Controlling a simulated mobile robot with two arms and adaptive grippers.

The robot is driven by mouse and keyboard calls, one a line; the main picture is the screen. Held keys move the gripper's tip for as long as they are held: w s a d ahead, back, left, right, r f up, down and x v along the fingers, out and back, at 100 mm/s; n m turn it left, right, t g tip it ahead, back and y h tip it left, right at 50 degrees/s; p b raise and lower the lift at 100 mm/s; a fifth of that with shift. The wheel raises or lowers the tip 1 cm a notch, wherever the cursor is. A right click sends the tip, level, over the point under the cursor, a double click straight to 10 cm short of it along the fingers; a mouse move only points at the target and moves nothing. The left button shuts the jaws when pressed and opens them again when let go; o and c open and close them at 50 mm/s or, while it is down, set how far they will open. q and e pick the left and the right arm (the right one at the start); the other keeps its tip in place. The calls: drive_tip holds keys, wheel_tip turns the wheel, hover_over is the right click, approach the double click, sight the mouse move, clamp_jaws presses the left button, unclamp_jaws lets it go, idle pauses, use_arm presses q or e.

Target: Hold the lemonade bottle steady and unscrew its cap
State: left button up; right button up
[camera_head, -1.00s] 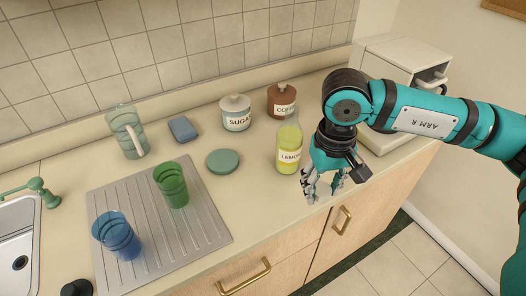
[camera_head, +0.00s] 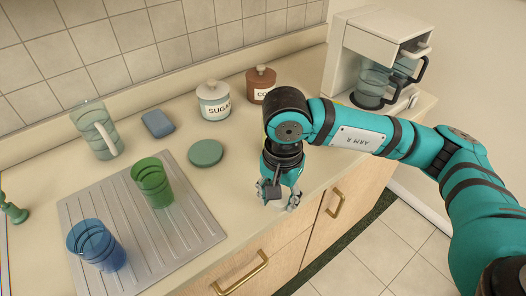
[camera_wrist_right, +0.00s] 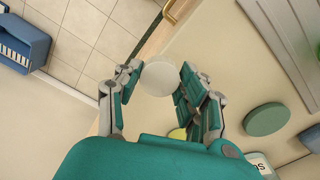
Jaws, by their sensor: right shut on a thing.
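My right gripper (camera_head: 279,203) is low over the front edge of the counter, fingers pointing down. In the right wrist view its fingers (camera_wrist_right: 158,92) are closed around a pale, round thing (camera_wrist_right: 160,78). I cannot tell from this view whether this is the bottle's cap or something else. The lemonade bottle is hidden behind my right arm in the head view. A small yellow-green patch (camera_wrist_right: 177,134), probably the bottle, shows beside the fingers in the right wrist view. My left gripper is not in view.
A green disc (camera_head: 206,153), sugar jar (camera_head: 213,101), brown jar (camera_head: 261,83), blue sponge (camera_head: 158,123) and clear pitcher (camera_head: 96,130) stand behind. Green (camera_head: 152,183) and blue (camera_head: 96,247) glasses are on the drainboard (camera_head: 190,238). A coffee machine (camera_head: 350,60) stands right.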

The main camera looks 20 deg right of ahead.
drive_tip(key=p, duration=0.5)
hover_over(246, 170)
drive_tip(key=shift+f, duration=0.85)
wheel_tip(246, 170, down, 3)
drive_tip(key=shift+r+p, duration=0.15)
drive_tip(key=shift+p, duration=0.5)
drive_tip(key=shift+f, duration=0.3)
drive_tip(key=shift+f, duration=0.15)
drive_tip(key=shift+f+b, duration=0.15)
drive_tip(key=shift+b, duration=0.2)
drive_tip(key=o, duration=1.3)
